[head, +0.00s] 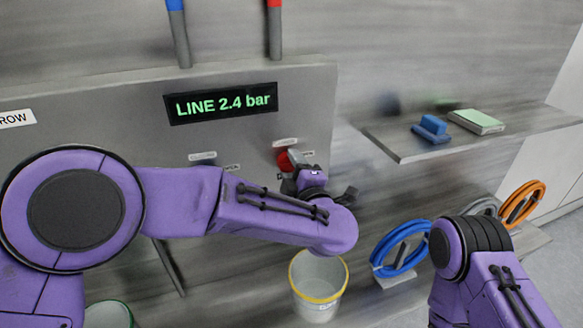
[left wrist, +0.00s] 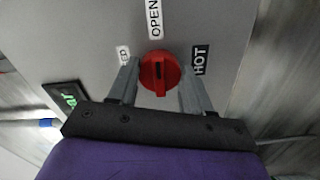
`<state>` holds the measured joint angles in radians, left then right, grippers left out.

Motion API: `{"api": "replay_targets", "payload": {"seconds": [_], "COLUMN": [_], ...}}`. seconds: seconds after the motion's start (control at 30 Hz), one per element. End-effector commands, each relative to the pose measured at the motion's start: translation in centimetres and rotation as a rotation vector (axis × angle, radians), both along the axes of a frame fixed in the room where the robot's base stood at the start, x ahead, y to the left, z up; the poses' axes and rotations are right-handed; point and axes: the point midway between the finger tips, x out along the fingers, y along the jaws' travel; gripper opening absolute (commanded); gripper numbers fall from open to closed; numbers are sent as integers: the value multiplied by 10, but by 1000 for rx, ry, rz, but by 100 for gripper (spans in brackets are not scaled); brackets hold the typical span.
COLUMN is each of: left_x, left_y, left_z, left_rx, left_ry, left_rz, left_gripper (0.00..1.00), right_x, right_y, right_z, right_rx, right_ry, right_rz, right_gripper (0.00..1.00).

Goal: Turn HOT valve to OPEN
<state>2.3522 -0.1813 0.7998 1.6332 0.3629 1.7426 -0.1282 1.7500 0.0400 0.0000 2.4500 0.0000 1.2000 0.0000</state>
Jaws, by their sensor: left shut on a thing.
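The red HOT valve knob (head: 284,161) sits on the grey panel in the head view, partly hidden by my left gripper (head: 292,178). In the left wrist view the red knob (left wrist: 159,72) lies between the two grey fingers of my left gripper (left wrist: 160,85), which is shut on it. An OPEN label (left wrist: 154,18) is above the knob there, a HOT label (left wrist: 200,60) is to its right, and a label ending in "ED" (left wrist: 123,55) is to its left. Which label the knob points to is not clear. My right gripper is out of view.
A display (head: 222,103) on the panel reads LINE 2.4 bar. A bucket with a yellow rim (head: 319,290) stands below my left arm. A shelf (head: 408,152) at right holds a blue thing (head: 431,129) and a pale green block (head: 476,121). Coiled blue hose (head: 387,262) lies lower right.

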Motion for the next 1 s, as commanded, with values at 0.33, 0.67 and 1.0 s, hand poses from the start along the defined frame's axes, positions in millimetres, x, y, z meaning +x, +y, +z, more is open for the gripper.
{"api": "replay_targets", "payload": {"seconds": [0.33, 0.67, 1.0], "left_x": [-1, -21, -91], "left_y": [-1, -8, -31], "left_z": [-2, -4, -4], "left_rx": [2, 2, 3], "left_ry": [4, 0, 1], "left_rz": [-2, -4, -4], "left_gripper": [75, 75, 75], "right_x": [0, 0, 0], "right_y": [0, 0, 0], "right_z": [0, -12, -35], "right_rx": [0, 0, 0], "right_ry": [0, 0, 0], "right_rz": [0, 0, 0], "right_gripper": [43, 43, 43]}}
